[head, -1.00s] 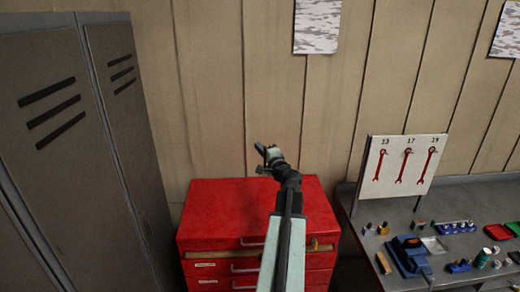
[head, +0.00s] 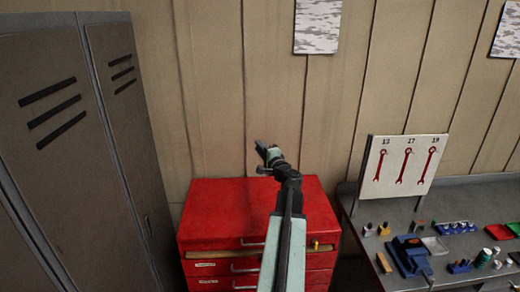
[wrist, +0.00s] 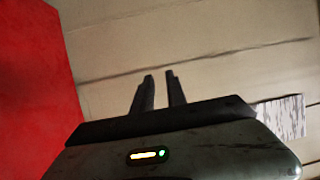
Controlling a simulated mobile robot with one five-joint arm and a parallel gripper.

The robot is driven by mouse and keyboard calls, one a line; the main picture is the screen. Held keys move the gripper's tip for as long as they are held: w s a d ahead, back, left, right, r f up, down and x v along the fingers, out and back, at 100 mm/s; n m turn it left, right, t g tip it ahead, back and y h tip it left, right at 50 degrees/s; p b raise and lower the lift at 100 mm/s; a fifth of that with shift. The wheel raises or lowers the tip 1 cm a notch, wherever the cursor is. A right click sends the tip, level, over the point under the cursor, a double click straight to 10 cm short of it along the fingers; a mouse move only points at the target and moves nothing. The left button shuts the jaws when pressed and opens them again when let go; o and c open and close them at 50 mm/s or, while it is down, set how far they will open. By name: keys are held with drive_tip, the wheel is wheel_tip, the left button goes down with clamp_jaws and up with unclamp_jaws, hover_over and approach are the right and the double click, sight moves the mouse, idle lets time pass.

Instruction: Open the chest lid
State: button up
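The red chest (head: 225,215) stands against the wall, its lid lying flat and looking down. A tan strip (head: 215,253) shows along its front above the labelled drawers. The lid has a pale handle at its front edge, partly hidden by my arm. My gripper (head: 259,158) is above the chest's back edge, near the wall, and touches nothing that I can see. In the wrist view its two dark fingers (wrist: 160,78) are a little apart with nothing between them. A red surface of the chest (wrist: 35,85) fills the left of that view.
Grey lockers (head: 75,150) stand close on the left. A bench (head: 440,200) on the right holds a wrench board (head: 403,166), a blue vise (head: 410,254) and several small items. The plank wall (head: 215,100) rises behind the chest.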

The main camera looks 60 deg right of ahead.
drive_tip(key=v, duration=0.7)
drive_tip(key=shift+s+a, duration=0.2)
drive_tip(key=shift+s, duration=0.2)
